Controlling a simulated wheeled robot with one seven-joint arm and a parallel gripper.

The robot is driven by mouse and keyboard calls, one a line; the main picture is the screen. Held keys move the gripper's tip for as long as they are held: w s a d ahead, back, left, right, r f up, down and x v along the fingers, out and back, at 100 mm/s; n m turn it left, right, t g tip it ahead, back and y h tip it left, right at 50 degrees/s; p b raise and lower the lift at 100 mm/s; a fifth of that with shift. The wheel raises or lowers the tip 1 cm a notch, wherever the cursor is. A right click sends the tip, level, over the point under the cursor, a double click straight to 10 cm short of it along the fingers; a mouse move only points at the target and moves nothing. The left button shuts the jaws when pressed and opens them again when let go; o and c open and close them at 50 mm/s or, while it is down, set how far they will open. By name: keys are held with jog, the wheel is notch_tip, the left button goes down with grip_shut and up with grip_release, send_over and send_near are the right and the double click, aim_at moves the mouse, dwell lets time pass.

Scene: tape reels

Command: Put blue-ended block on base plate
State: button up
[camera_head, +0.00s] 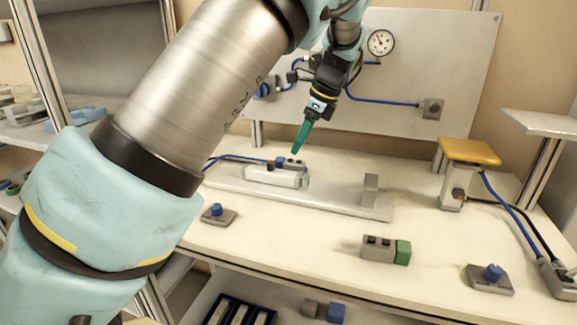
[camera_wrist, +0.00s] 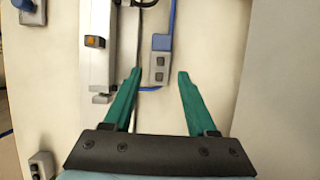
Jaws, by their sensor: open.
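The blue-ended block (camera_wrist: 159,68) is grey with two dark buttons and a blue end, in the wrist view. It lies ahead of my gripper (camera_wrist: 159,74), lined up between the two green fingertips. My gripper is open and empty. In the head view my gripper (camera_head: 297,151) points down behind the white cylinder unit, above the block, which is partly hidden there. The base plate (camera_head: 340,203) is a long pale plate on the table, with the white unit (camera_head: 272,177) at its left and a small upright bracket (camera_head: 370,188) at its right.
A green-ended block (camera_head: 380,249) lies at the table's front. A blue-knobbed switch (camera_head: 217,214) stands left and another (camera_head: 492,278) right. A yellow-topped post (camera_head: 468,155) stands at right. A gauge panel (camera_head: 400,70) closes the back. Blue hoses cross the table behind the plate.

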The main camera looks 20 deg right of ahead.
aim_at(291, 161)
jog(key=shift+p+x, duration=0.85)
jog(key=shift+x, duration=2.5)
grip_shut()
